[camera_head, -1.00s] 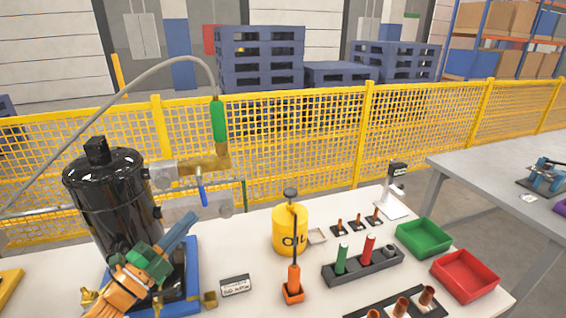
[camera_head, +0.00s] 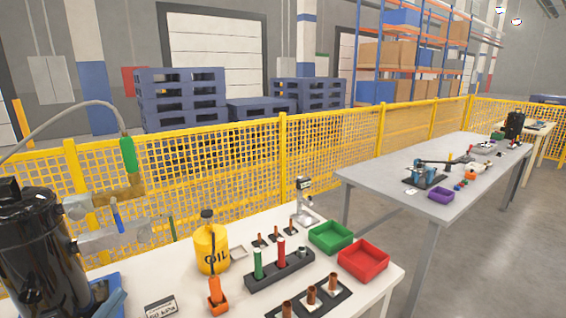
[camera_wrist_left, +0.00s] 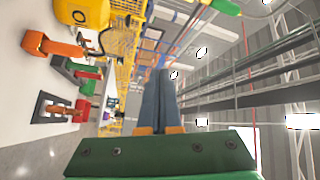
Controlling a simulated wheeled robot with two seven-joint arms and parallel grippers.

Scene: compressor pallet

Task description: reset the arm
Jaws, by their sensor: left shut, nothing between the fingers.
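My left gripper shows clearly in the left wrist view (camera_wrist_left: 165,75). Its two blue-grey fingers lie together, shut with nothing between them, ahead of the green gripper body. The rest of the left arm is out of the frame. My right gripper is in neither view.
The white table holds a yellow oil can (camera_head: 211,250), an orange-handled tool (camera_head: 215,292), a dark rack (camera_head: 280,271), a green bin (camera_head: 331,236) and a red bin (camera_head: 363,261). A grey table (camera_head: 420,165) stands right, with open floor beside it. A yellow fence (camera_head: 210,180) runs behind.

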